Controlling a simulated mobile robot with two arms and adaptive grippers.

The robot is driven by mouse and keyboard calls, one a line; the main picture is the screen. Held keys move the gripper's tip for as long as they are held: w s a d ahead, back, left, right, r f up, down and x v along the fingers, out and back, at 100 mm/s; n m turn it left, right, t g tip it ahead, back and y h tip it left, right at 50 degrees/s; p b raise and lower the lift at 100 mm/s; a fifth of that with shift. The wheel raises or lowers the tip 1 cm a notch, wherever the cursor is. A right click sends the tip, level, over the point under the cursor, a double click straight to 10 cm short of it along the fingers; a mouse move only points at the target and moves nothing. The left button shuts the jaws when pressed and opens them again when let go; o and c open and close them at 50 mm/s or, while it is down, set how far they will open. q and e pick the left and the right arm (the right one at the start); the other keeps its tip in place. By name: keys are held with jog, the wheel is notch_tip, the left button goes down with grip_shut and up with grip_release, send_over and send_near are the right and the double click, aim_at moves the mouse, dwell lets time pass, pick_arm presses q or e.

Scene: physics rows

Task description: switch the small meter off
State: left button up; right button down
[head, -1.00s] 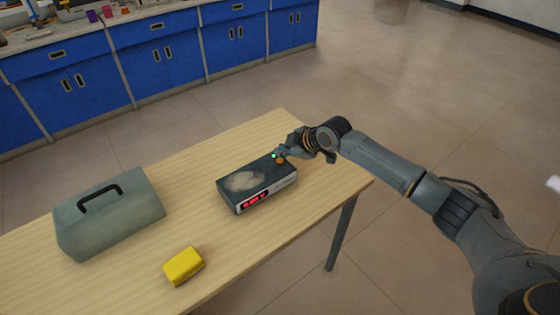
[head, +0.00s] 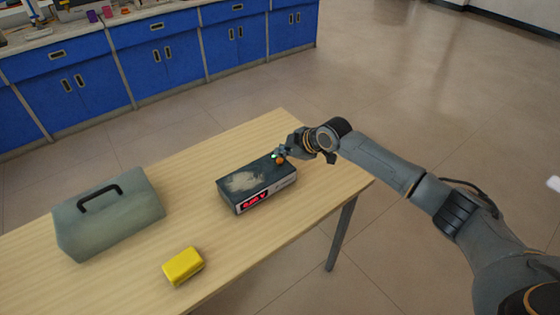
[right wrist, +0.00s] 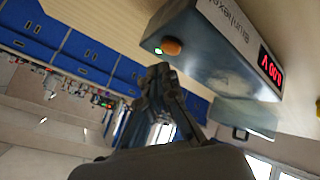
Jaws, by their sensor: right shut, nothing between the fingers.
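The small meter (head: 244,186) is a dark box with a worn pale patch on top, lying on the wooden table. Its red display is lit on the front, and it also shows lit in the right wrist view (right wrist: 225,50). An orange switch (right wrist: 172,46) sits at one end of the meter beside a lit green lamp (right wrist: 158,50). My right gripper (head: 284,154) is shut and empty at that end of the meter. In the right wrist view its fingertips (right wrist: 158,72) are close to the switch; I cannot tell whether they touch. My left gripper is not in view.
A grey-green case (head: 130,222) with a black handle stands on the table (head: 215,250) at the left. A yellow block (head: 183,266) lies near the front edge. Blue cabinets (head: 165,55) stand behind, across open floor.

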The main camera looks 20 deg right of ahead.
aim_at(282, 162)
jog(key=shift+f, duration=0.35)
jog(key=shift+f+b, duration=0.35)
jog(key=shift+f, duration=0.1)
dwell(0.5)
jog(key=shift+r+p, duration=0.8)
jog(key=shift+r, duration=0.1)
jog(key=shift+r, duration=0.1)
notch_tip(282, 162, up, 6)
jog(key=p, duration=0.5)
